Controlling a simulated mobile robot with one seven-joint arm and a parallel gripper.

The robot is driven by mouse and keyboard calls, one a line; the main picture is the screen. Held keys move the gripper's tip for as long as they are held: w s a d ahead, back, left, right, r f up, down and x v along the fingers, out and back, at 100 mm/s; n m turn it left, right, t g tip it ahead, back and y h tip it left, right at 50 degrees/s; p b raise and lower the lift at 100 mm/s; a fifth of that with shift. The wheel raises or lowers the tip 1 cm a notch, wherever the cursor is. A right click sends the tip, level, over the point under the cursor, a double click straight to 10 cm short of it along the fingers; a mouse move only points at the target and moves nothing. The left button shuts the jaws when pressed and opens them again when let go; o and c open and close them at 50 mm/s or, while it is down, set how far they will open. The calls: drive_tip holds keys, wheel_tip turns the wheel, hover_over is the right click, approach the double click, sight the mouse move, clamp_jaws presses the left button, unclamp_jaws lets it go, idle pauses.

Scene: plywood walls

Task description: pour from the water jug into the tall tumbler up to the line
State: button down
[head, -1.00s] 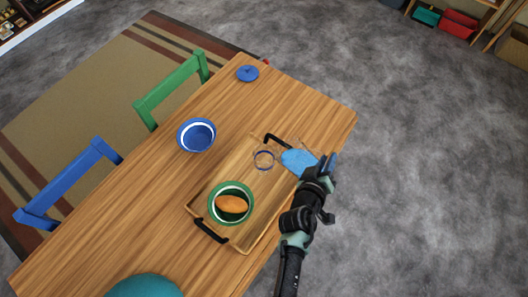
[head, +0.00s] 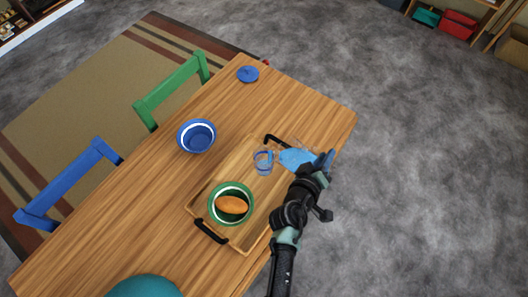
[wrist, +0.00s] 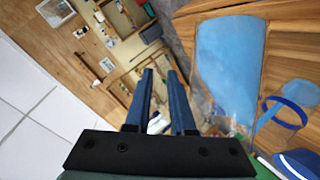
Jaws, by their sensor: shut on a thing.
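The clear water jug (head: 297,158) holds blue water and is tilted over the right edge of the tray, its mouth side toward the tall tumbler (head: 263,161). My gripper (head: 325,163) is shut on the jug at its right side; the exact grip is hard to see. In the wrist view the jug's water (wrist: 230,60) fills the upper right, beside my fingers (wrist: 165,85). The clear tumbler stands upright on the tray, with a blue line band (wrist: 284,112). A patch of blue water (wrist: 301,92) shows inside it, apparently below the band.
The wooden tray (head: 240,170) has black handles and also holds a green bowl (head: 231,188) with an orange-brown item. A blue bowl (head: 197,136) and a blue disc (head: 247,73) stand on the table (head: 130,215). Chairs line the far left side.

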drive_tip(key=shift+w+a+r+n+h+p, duration=0.2)
drive_tip(key=shift+a+r+n+h, duration=0.1)
drive_tip(key=shift+r, duration=0.25)
drive_tip(key=shift+w+a+r+n+h+p, duration=0.15)
drive_tip(key=shift+a+r+n+h, duration=0.1)
drive_tip(key=shift+r, duration=0.3)
idle(1.6)
drive_tip(key=shift+s, duration=0.1)
